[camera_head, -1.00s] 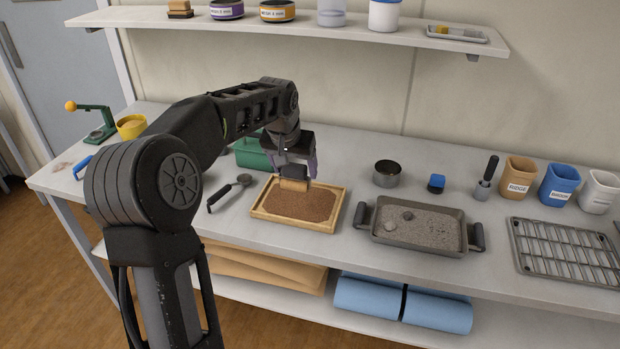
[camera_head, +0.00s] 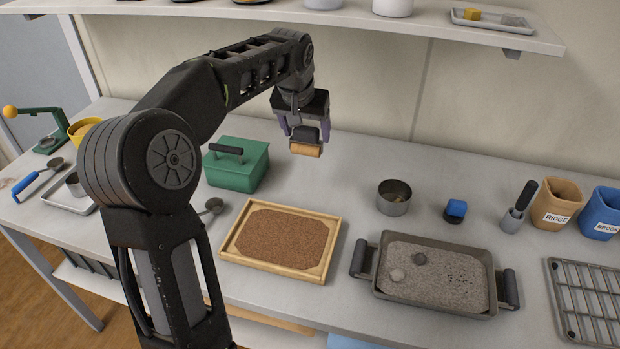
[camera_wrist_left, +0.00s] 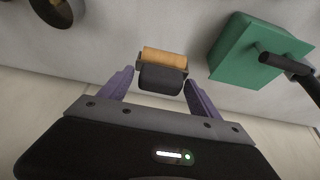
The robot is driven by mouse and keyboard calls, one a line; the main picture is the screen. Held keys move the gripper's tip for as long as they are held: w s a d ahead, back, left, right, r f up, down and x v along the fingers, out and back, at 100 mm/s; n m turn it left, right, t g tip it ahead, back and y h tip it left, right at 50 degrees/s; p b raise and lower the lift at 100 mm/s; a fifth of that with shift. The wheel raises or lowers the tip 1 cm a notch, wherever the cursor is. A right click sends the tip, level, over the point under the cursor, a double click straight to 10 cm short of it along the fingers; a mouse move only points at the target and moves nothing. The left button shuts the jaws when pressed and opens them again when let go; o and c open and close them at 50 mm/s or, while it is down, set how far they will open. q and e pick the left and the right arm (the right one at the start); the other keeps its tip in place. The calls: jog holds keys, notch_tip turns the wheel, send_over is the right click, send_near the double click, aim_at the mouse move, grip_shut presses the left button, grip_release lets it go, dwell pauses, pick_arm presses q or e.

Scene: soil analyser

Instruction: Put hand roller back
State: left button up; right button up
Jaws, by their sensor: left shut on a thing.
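The hand roller (camera_head: 306,146) has a tan wooden cylinder and a dark block-like body. My left gripper (camera_head: 305,131) is shut on its dark body and holds it in the air over the back of the bench, right of the green box. In the left wrist view the roller (camera_wrist_left: 164,58) sits between the purple fingers, wooden cylinder outward. The wooden tray (camera_head: 228,252) of flat brown soil lies on the bench below and in front of the roller, apart from it. My right gripper is not in view.
A green box (camera_head: 237,166) with a black handle stands left of the roller. A metal cup (camera_head: 394,197), a blue-topped item (camera_head: 456,209) and a grey sand pan (camera_head: 436,308) stand to the right. The wall shelf (camera_head: 400,24) hangs above. Bench between box and cup is clear.

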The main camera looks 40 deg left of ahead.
aim_at(305, 147)
pick_arm(q)
jog(key=shift+s+d+r, duration=0.1)
jog(key=shift+s+r, duration=0.05)
jog(key=shift+s, duration=0.05)
jog(key=shift+w+f, duration=0.1)
jog(key=shift+f, duration=3.1)
jog(key=shift+f, duration=1.85)
jog(key=shift+f, duration=0.2)
jog(key=o, duration=1.2)
jog(key=shift+r, duration=0.1)
